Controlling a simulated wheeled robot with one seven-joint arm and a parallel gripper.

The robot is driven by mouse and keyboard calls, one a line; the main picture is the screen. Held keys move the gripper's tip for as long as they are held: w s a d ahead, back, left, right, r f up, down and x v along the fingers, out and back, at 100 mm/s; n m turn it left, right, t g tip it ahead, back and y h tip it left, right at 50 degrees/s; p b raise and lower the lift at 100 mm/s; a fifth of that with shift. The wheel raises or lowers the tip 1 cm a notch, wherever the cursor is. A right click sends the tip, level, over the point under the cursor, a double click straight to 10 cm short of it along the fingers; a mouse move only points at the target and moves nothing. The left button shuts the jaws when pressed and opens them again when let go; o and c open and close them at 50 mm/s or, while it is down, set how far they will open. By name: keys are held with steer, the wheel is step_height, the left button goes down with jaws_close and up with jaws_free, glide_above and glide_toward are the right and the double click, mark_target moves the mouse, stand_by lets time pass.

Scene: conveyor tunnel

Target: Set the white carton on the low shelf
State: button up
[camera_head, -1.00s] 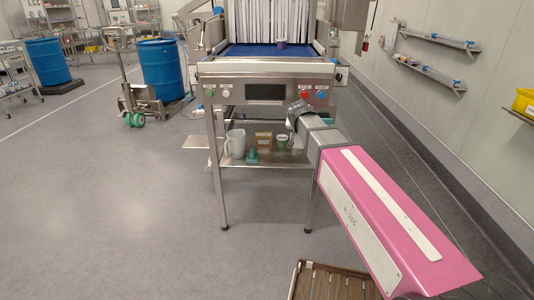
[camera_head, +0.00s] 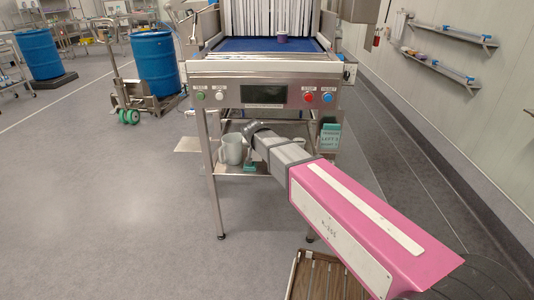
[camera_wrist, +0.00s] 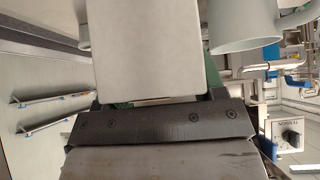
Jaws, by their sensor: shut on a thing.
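A pale, plain-faced box shape, which I take as the white carton (camera_wrist: 150,50), fills the upper middle of the wrist view. It sits directly beyond the dark front bar of my gripper (camera_wrist: 160,118), which is shut on it. The fingertips are hidden. In the head view my gripper (camera_head: 250,130) is at the front of the low shelf (camera_head: 232,170), below the machine's control panel. The carton cannot be made out there. My arm hides the right part of the shelf.
A pale jug (camera_head: 232,148) stands on the shelf just left of my gripper, with a small teal item (camera_head: 250,166) near it. A pale vessel (camera_wrist: 240,25) is close to the carton in the wrist view. A machine leg (camera_head: 213,195) stands left.

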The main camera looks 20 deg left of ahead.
steer(key=shift+w+d+f, duration=1.15)
steer(key=shift+w+f, duration=0.45)
steer(key=shift+f, duration=0.25)
steer(key=shift+w+d+f, duration=1.1)
steer(key=shift+w+f, duration=0.55)
steer(key=shift+f, duration=0.15)
steer(key=shift+w+d+f, duration=1.15)
steer(key=shift+w+f, duration=0.45)
steer(key=shift+f, duration=0.25)
steer(key=shift+f, duration=0.15)
steer(key=o, duration=1.1)
steer(key=shift+o, duration=0.2)
steer(key=v, duration=1.2)
